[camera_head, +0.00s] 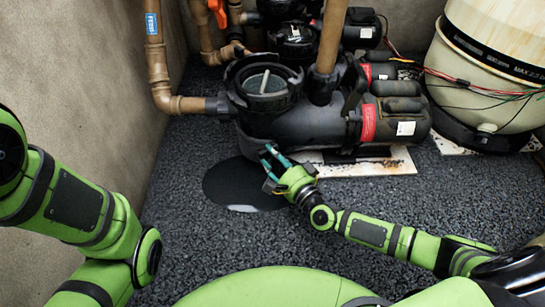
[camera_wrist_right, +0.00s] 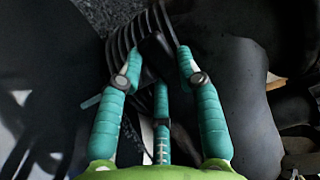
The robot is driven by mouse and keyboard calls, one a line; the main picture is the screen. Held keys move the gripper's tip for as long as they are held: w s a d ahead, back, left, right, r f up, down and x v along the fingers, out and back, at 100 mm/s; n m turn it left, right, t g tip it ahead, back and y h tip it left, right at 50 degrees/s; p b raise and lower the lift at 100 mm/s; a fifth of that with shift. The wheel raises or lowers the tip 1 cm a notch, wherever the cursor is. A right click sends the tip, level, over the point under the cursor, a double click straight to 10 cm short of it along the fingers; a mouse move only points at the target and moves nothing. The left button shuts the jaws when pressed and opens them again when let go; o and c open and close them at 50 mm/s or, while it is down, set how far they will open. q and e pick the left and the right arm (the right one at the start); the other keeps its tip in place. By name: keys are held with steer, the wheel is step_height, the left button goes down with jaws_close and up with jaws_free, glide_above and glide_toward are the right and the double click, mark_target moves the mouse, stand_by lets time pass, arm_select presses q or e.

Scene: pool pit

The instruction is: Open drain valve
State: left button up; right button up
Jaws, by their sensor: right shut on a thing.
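The black pool pump (camera_head: 300,122) stands on the gravel at the back middle. My right gripper (camera_head: 270,162) reaches to the low front of its housing. In the right wrist view the teal fingers (camera_wrist_right: 158,62) close around a small black block-like part (camera_wrist_right: 157,47) in front of a ridged black surface (camera_wrist_right: 126,43). This part appears to be the drain valve, though dark shading hides its full shape; the fingers cover it in the head view. My left arm shows at left, but its gripper is out of the frame.
A dark round patch (camera_head: 228,185) lies on the gravel beside the right gripper. A brown pipe (camera_head: 158,62) runs along the left wall, and an orange valve handle (camera_head: 217,10) is at the top. A large cream tank (camera_head: 484,88) with loose wires stands at right.

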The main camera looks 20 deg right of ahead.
steer(key=shift+n+g+y, duration=0.3)
steer(key=shift+n+y, duration=0.2)
steer(key=shift+y, duration=0.3)
steer(key=o, duration=1.1)
steer(key=shift+o, duration=0.2)
steer(key=v, duration=1.2)
